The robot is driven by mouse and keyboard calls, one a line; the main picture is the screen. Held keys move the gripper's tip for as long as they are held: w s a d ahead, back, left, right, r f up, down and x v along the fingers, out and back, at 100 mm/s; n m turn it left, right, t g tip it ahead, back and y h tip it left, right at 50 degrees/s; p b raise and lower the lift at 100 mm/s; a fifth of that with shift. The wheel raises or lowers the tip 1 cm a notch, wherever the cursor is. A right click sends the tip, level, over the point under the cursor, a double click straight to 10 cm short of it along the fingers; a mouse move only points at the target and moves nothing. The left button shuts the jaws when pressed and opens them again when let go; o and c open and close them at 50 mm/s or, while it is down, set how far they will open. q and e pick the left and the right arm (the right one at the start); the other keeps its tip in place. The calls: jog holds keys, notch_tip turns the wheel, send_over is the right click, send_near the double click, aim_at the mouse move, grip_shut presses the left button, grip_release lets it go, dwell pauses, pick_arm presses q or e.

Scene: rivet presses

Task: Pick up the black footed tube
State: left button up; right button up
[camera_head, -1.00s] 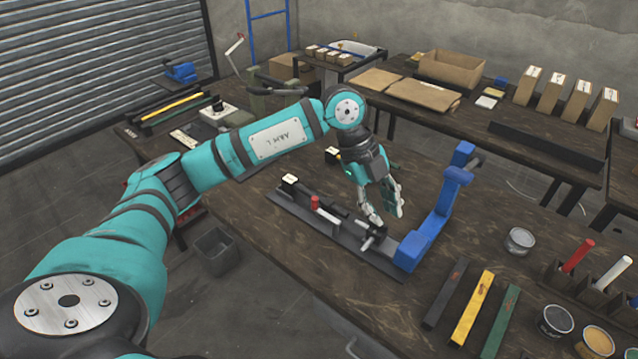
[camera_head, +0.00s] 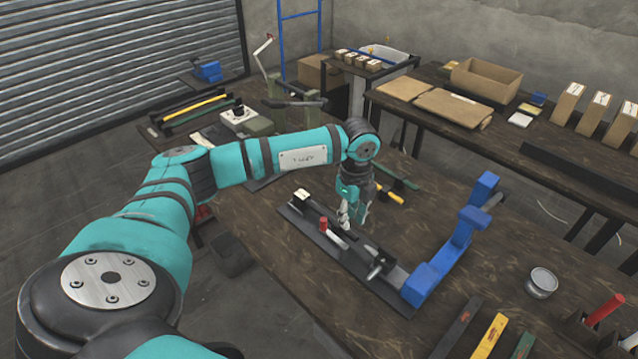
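My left gripper (camera_head: 353,214) points down over the fixture plate on the table, just right of the red cylinder. Its fingers look a little apart, with nothing visible between them. I cannot tell for sure which thing is the black footed tube. A small dark part with a crossbar (camera_head: 379,264) sits toward the right end of the plate, apart from the gripper. My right gripper is out of view.
The black fixture plate (camera_head: 312,232) carries a red cylinder (camera_head: 323,224) and a white-topped black block (camera_head: 302,196). A blue press frame (camera_head: 455,243) stands at its right end. A metal cup (camera_head: 541,282) and a red tube (camera_head: 604,309) are further right.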

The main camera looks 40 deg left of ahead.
aim_at(350, 232)
pick_arm(q)
jog(key=shift+f, duration=0.55)
notch_tip(350, 232, down, 4)
jog(key=shift+r+p, duration=0.15)
jog(key=shift+p, duration=0.6)
jog(key=shift+f, duration=0.45)
jog(key=c, duration=0.5)
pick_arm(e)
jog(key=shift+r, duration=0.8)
